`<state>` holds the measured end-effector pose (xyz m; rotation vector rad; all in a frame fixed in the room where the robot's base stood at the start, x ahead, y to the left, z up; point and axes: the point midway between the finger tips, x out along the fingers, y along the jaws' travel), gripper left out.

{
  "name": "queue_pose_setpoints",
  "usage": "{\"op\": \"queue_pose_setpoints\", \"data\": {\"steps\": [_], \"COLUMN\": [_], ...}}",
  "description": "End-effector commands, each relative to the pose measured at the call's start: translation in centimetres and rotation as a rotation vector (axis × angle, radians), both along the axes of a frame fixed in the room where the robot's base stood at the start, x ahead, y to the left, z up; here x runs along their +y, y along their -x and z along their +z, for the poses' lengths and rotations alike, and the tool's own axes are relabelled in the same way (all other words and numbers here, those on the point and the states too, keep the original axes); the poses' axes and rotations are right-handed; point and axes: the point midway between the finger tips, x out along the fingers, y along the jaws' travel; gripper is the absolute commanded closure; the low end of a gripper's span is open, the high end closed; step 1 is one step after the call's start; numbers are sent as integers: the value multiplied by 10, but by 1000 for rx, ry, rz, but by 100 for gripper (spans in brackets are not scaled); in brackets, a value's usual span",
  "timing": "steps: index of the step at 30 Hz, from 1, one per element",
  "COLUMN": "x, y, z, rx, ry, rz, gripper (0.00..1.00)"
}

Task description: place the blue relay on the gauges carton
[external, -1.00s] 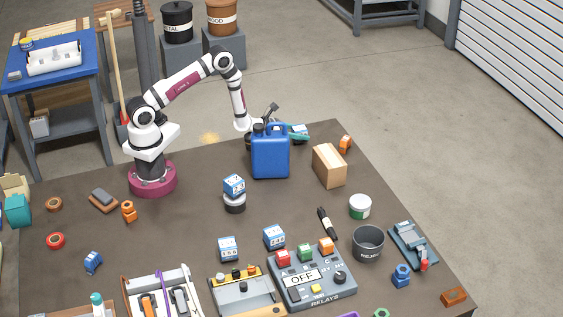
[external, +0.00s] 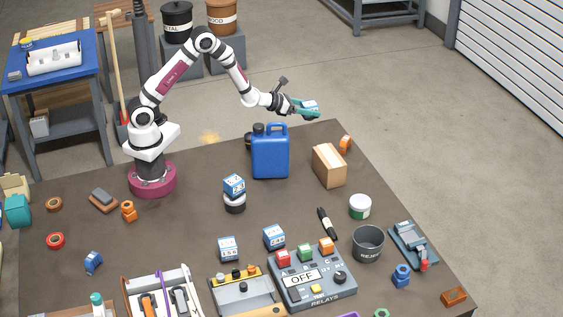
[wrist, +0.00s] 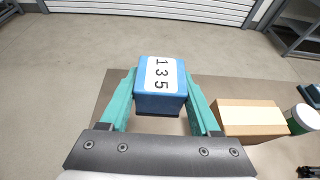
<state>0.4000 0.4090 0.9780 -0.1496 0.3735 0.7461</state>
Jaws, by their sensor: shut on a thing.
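My gripper (external: 304,108) is raised above the far edge of the table, behind and above the blue jug. Its teal fingers are shut on a blue relay (wrist: 160,99) with a white label reading 135. The relay also shows between the fingers in the external view (external: 311,105). A brown cardboard carton (external: 329,166), with no readable label, stands on the table, below and a little right of my gripper. In the wrist view the carton (wrist: 250,118) is right of the held relay, clearly apart from it. Its top looks clear.
A tall blue jug (external: 270,155) stands left of the carton. An orange part (external: 345,143) lies behind the carton and a white-green tub (external: 360,206) in front. Other blue-and-white blocks (external: 274,237) sit nearer the relay panel (external: 318,288).

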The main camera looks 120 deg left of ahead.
Motion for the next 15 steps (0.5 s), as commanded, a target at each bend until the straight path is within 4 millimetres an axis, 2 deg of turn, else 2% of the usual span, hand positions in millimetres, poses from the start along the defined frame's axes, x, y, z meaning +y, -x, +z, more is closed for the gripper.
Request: {"op": "queue_pose_setpoints", "data": {"steps": [1, 5, 8, 9, 12, 15], "x": [-14, -57, -105, -128, -184, -226], "y": [-22, -67, -98, -109, -127, -135], "z": [13, 39, 57, 63, 73, 76], "rx": [-6, -4, -4, -4, -3, 0], "ry": [-4, -3, -2, -2, -1, -2], "rz": [-2, 17, 30, 34, 36, 32], "gripper": [100, 100, 100, 100, 100, 100]}}
